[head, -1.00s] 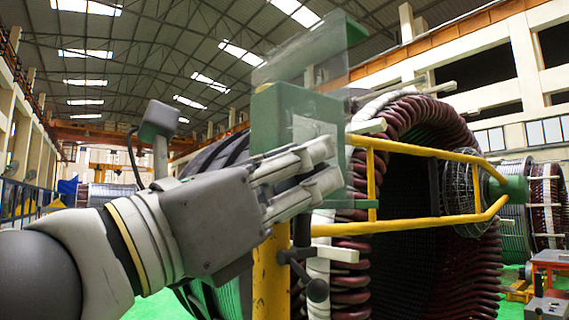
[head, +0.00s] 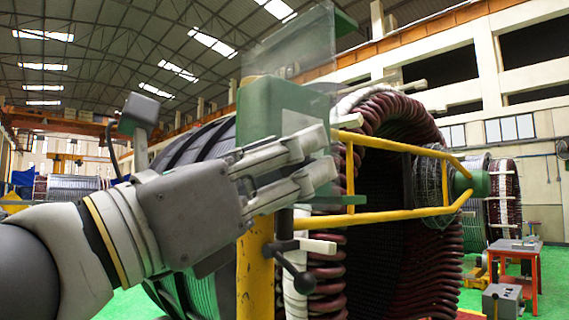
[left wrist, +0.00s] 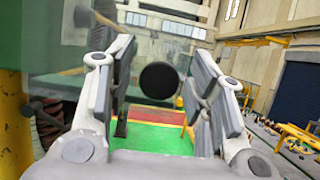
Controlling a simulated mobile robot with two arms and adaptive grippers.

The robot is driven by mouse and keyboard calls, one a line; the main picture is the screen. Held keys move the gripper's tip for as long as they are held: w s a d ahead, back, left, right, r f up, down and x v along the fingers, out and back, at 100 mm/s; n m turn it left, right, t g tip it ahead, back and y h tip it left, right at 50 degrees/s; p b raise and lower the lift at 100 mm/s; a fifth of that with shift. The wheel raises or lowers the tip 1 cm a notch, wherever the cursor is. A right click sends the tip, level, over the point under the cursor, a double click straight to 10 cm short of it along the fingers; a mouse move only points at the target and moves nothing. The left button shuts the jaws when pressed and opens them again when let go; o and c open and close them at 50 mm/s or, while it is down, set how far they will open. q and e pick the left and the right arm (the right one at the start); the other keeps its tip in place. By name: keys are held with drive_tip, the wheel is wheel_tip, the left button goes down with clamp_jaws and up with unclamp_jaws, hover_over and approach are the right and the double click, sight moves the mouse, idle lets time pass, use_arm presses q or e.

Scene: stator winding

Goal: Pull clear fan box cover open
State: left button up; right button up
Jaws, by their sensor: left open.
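The clear fan box cover (head: 290,48) is a see-through panel standing up from the green box (head: 258,110) in the head view. It also shows as a clear sheet in the left wrist view (left wrist: 60,90). The green box sits on a yellow post. My left gripper (head: 328,155) is open, with its fingers pointing right in front of the box. In the left wrist view its two fingers (left wrist: 160,85) are spread, with a dark round knob (left wrist: 158,80) showing between them. I cannot tell whether the fingers touch the cover. My right gripper is not in view.
A yellow tubular frame (head: 400,217) runs right from the post, close to my left fingers. A black-knobbed lever (head: 299,282) sits below them. The large stator with dark red windings (head: 395,110) stands behind. A red table (head: 515,255) is at right on green floor.

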use_arm(q)
drive_tip(key=shift+f, duration=0.15)
drive_tip(key=v, duration=0.7)
drive_tip(key=shift+s, duration=0.15)
drive_tip(key=shift+a+f, duration=0.1)
idle(0.4)
